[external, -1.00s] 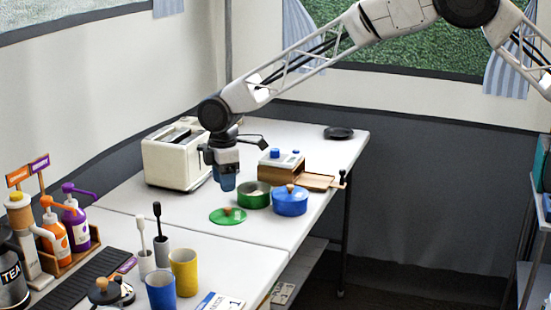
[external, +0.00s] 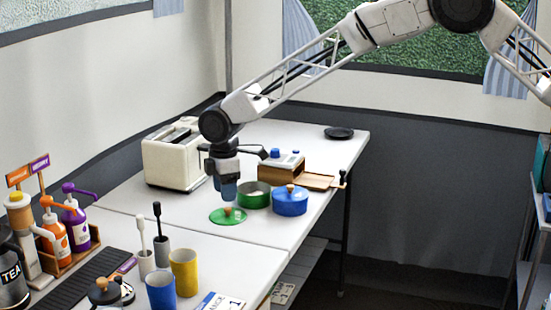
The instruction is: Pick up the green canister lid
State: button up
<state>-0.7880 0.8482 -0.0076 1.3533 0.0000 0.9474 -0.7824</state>
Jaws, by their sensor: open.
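The green canister lid (external: 228,217) lies flat on the white table, with a small tan knob on top. The green canister (external: 254,195) stands open just behind it to the right. A blue canister (external: 290,202) with its lid on stands to the right of the green one. My gripper (external: 228,199) points down just above the lid's knob, with its blue fingertips close to the knob. It is open and holds nothing that I can see. Whether the fingertips are around the knob or above it, I cannot tell.
A white toaster (external: 174,155) stands behind and left of my gripper. A wooden box (external: 282,172) is behind the canisters. Blue (external: 161,291) and yellow (external: 184,271) cups stand in front. The table (external: 180,215) left of the lid is clear.

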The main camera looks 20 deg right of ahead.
jog(key=shift+d+f, duration=0.15)
jog(key=shift+f, duration=0.65)
jog(key=shift+d+f, duration=0.1)
jog(key=shift+f, duration=1.7)
grip_shut()
jog(key=shift+r, duration=0.1)
notch_tip(320, 180, up, 10)
jog(key=w+d+r+m, duration=0.1)
jog(key=w+d+m, duration=0.2)
jog(key=d, duration=0.6)
jog(key=shift+w+d+m, duration=0.2)
jog(key=shift+w+m, duration=0.1)
jog(key=shift+w, duration=0.85)
